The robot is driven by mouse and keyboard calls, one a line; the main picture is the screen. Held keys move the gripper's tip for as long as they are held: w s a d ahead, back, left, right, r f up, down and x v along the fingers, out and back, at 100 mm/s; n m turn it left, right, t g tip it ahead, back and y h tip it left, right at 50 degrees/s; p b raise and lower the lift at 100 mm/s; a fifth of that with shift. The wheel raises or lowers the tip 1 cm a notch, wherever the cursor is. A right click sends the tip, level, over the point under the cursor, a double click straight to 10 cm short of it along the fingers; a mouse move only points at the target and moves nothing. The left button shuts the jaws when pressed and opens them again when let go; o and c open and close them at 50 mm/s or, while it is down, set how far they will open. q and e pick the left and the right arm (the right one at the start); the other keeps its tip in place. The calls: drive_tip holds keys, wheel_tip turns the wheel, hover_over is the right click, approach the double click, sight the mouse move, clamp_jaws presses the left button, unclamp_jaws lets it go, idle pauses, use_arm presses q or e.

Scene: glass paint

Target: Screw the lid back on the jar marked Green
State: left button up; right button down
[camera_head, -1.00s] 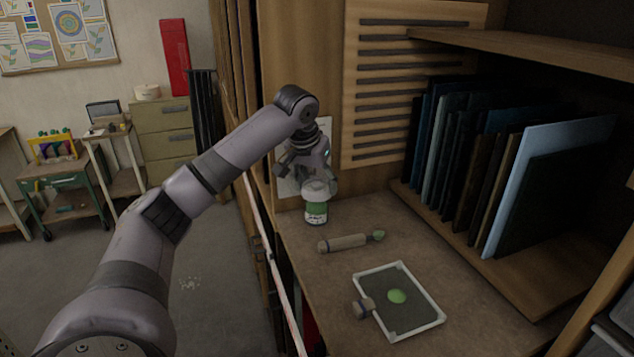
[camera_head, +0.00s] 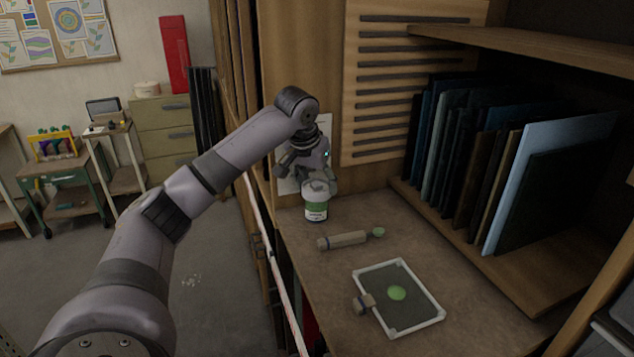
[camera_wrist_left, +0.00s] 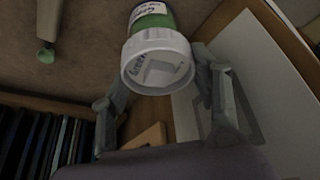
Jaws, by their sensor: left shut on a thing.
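The jar (camera_head: 316,212) has a green band and a white label and stands upright at the back left of the worktop. It also shows in the left wrist view (camera_wrist_left: 152,18). Its white ribbed lid (camera_wrist_left: 158,62) sits on its mouth; whether it is fully seated I cannot tell. The lid top carries lettering that looks like "Green". My left gripper (camera_head: 317,180) is above the jar, with its fingers on either side of the lid in the wrist view (camera_wrist_left: 160,66), shut on it. My right gripper is out of view.
A thick-handled tool with a green tip (camera_head: 345,240) lies in front of the jar. A white-framed dark panel (camera_head: 415,310) with a green spot lies nearer, a small stopper-like object (camera_head: 363,304) at its left edge. Upright panels (camera_head: 500,180) stand in the right shelf.

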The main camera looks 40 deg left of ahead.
use_arm(q)
drive_tip(key=shift+f, duration=0.5)
idle(1.2)
drive_tip(key=m+h, duration=0.1)
drive_tip(key=m, duration=0.1)
drive_tip(key=m+h, duration=0.1)
drive_tip(key=m, duration=0.2)
drive_tip(key=shift+d+f, duration=0.1)
drive_tip(key=shift+f, duration=0.05)
drive_tip(key=shift+s, duration=0.1)
drive_tip(key=m+h, duration=0.1)
drive_tip(key=m, duration=0.4)
drive_tip(key=shift+g+h, duration=0.3)
drive_tip(key=shift+h, duration=0.1)
drive_tip(key=shift+m, duration=0.3)
